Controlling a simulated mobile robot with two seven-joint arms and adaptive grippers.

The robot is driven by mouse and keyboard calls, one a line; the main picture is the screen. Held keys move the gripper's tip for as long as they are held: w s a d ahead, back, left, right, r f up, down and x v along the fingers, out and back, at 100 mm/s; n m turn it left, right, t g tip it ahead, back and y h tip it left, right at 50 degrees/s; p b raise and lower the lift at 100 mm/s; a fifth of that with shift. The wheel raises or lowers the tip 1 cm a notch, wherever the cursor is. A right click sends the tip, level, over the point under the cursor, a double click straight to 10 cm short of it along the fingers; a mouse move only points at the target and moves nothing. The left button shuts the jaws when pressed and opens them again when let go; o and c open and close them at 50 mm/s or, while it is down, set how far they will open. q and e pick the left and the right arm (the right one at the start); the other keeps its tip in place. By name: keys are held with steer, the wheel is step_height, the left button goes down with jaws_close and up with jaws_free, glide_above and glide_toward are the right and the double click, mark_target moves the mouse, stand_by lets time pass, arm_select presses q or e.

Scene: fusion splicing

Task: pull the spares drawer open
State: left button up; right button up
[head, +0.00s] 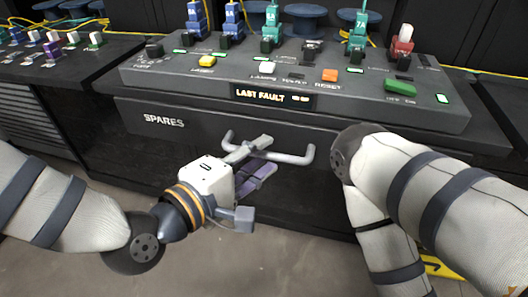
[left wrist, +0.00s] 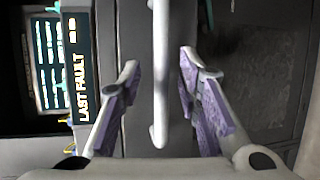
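The spares drawer (head: 215,138) is a dark front marked SPARES below the control console, and it looks closed. Its pale bar handle (head: 290,157) runs across the front. My left gripper (head: 264,155) is at the left part of the handle. In the left wrist view the handle (left wrist: 158,85) stands upright between the two open purple-padded fingers of the left gripper (left wrist: 158,68), with a gap on each side. My right arm reaches in from the right, in front of the drawer's right end; its gripper is out of view.
The console (head: 300,84) above carries switches, coloured buttons, plugs and a LAST FAULT display (head: 270,96). Another panel (head: 55,50) with switches stands at the left. The floor (head: 300,255) in front is bare, with a yellow marking (head: 440,266) at the right.

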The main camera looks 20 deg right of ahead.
arm_select(q)
steer(key=shift+x, duration=1)
jaws_close()
steer(key=shift+s+a, duration=0.1)
steer(key=shift+s, duration=0.05)
